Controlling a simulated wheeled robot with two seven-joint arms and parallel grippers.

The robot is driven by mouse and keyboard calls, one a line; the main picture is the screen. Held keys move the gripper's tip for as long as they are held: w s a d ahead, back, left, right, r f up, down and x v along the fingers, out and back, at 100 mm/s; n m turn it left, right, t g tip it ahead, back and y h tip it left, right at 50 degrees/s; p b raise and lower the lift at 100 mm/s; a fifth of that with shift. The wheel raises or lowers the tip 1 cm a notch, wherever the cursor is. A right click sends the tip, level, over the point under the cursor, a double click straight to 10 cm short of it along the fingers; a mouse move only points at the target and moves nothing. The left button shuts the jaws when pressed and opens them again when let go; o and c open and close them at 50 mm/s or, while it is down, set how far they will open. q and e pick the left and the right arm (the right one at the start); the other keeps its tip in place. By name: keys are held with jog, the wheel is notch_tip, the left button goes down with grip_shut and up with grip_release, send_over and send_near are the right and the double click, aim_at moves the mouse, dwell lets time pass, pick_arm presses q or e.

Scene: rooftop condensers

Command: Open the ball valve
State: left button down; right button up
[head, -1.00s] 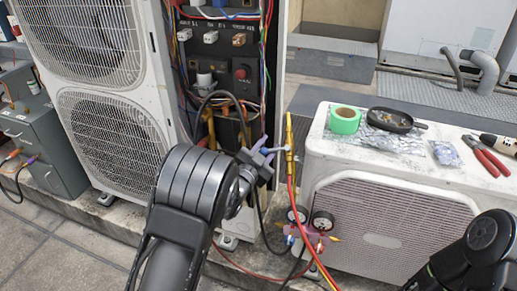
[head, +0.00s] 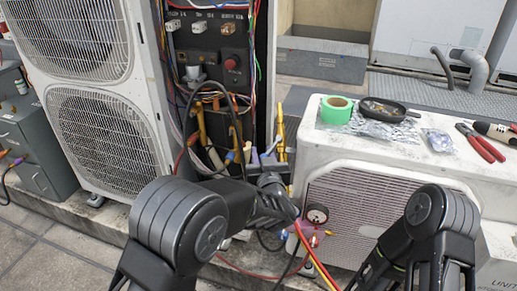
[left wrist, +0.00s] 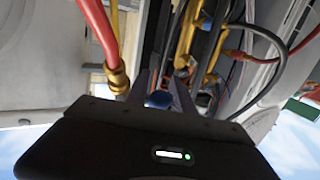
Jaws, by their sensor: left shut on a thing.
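My left gripper (head: 266,158) is in front of the open service bay of the tall condenser, beside an upright brass pipe (head: 281,128). In the left wrist view its two fingers (left wrist: 160,92) stand on either side of a small blue part (left wrist: 158,100), and it is shut on that part. The part looks like the valve's handle; its shape is mostly hidden by the fingers and wrist. A brass fitting with a red hose (left wrist: 102,30) is just left of the fingers. My right arm shows at the lower right in the head view, but its gripper is out of view.
The tall condenser (head: 110,140) stands at left, with wires and hoses in its bay. A low white unit (head: 375,200) at right carries green tape (head: 336,110), a black pan (head: 388,110) and red pliers (head: 482,144). A gauge (head: 317,214) hangs near its front.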

pick_arm(q)
jog(key=shift+r+n+y, duration=0.25)
jog(key=shift+n+y, duration=0.05)
jog(key=shift+n, duration=0.2)
jog(key=c, duration=1.2)
grip_release()
jog(key=shift+d, duration=0.1)
jog(key=shift+o, duration=0.5)
jog(key=shift+s+f, duration=0.1)
jog(key=shift+f, duration=0.05)
jog(key=shift+s+d+f, duration=0.1)
jog(key=shift+f, duration=0.1)
jog(key=shift+m, duration=0.3)
